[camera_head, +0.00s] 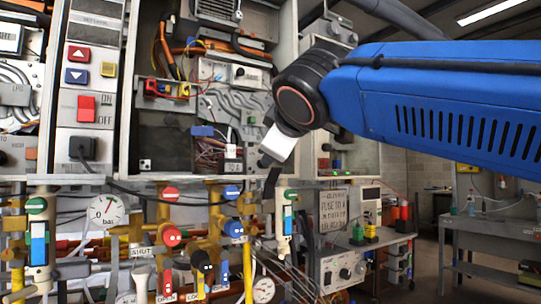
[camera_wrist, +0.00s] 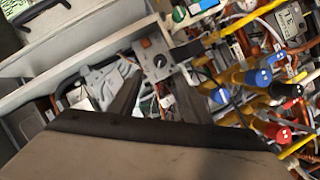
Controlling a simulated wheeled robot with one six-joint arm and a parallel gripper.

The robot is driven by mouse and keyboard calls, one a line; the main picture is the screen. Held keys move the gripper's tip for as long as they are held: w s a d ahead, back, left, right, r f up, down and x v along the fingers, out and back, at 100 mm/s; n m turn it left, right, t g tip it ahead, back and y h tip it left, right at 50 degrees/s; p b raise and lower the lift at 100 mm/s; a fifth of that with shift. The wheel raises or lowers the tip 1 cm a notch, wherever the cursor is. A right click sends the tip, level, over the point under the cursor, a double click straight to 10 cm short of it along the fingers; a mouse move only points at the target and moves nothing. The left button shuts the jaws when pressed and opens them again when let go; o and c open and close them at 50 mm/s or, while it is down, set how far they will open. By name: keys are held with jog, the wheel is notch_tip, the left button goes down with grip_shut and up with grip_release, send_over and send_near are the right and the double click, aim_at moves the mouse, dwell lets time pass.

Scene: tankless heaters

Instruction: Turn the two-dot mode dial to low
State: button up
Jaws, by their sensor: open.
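My gripper (camera_head: 270,186) hangs below the white wrist of my blue arm, in front of the open heater cabinet. In the wrist view its two dark fingers (camera_wrist: 158,88) are apart, with nothing seen held between them. Beyond the fingertips, a small grey panel carries a black dial (camera_wrist: 159,60) and an orange square. No dot marks or low label can be read there, so I cannot tell whether this is the two-dot mode dial. In the head view, a black knob (camera_head: 240,72) sits on a pale unit high in the cabinet; its markings are too small to read.
Below the cabinet are brass pipes with red knobs (camera_head: 172,237), blue knobs (camera_head: 234,229) and black knobs, close to my gripper. A pressure gauge (camera_head: 107,210) is at the left. A bench (camera_head: 350,248) with equipment stands to the right. Open floor shows farther right.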

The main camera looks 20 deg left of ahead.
jog(key=shift+v, duration=2.6)
jog(key=w+d+f+m+g+h, duration=0.2)
jog(key=d+f+m+h, duration=0.15)
jog(key=d+f, duration=1)
jog(key=w+d+f+m+g+h, duration=0.1)
jog(key=w+d+f+m+h, duration=0.2)
jog(key=d+f, duration=1.05)
jog(key=s+d+f+m+g, duration=0.1)
jog(key=s+d+f+m, duration=0.2)
jog(key=s+d+f, duration=0.3)
jog(key=s+d+f+m+g+h, duration=0.1)
jog(key=s+d+f+m, duration=0.3)
jog(key=f, duration=0.9)
jog(key=s+d+f+m+g, duration=0.3)
jog(key=s+d+f+m, duration=0.1)
jog(key=s+d+f, duration=0.5)
jog(key=shift+s+d+f, duration=0.3)
jog(key=shift+d+f, duration=0.15)
jog(key=shift+f, duration=0.15)
